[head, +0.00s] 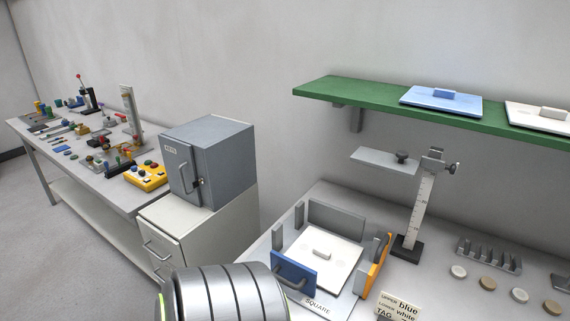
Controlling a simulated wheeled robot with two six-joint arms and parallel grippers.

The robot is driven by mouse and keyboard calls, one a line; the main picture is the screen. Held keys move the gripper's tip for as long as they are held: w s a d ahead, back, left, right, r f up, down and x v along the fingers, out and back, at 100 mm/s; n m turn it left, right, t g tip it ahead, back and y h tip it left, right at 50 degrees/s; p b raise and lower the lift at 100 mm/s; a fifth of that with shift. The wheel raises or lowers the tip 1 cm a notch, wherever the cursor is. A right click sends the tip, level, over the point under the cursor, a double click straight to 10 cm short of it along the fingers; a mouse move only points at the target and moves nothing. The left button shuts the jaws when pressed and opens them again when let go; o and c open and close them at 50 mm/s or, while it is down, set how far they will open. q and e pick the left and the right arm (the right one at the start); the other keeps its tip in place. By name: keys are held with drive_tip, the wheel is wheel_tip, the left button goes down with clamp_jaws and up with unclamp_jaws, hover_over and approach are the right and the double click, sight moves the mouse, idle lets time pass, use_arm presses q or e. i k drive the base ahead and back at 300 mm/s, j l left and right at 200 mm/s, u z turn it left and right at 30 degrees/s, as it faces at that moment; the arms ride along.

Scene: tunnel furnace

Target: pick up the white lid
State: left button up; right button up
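A white lid (540,117) with a small block handle lies on the green shelf at the right, cut off by the picture's right edge. A second white square plate with a similar handle (335,260) lies in the fixture on the bench, between grey posts, a blue gate and an orange side piece. A light blue lid (441,100) of like shape lies on the shelf, left of the white one. Neither of my grippers is in view; only a ribbed grey part of my own body shows at the bottom.
The green shelf (340,98) overhangs the grey bench. Several round pucks and a rack are at right. A grey cabinet (208,160) stands left.

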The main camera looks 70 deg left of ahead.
sight(334, 258)
drive_tip(key=u, duration=1.95)
drive_tip(key=z, duration=2.15)
drive_tip(key=u, duration=1.9)
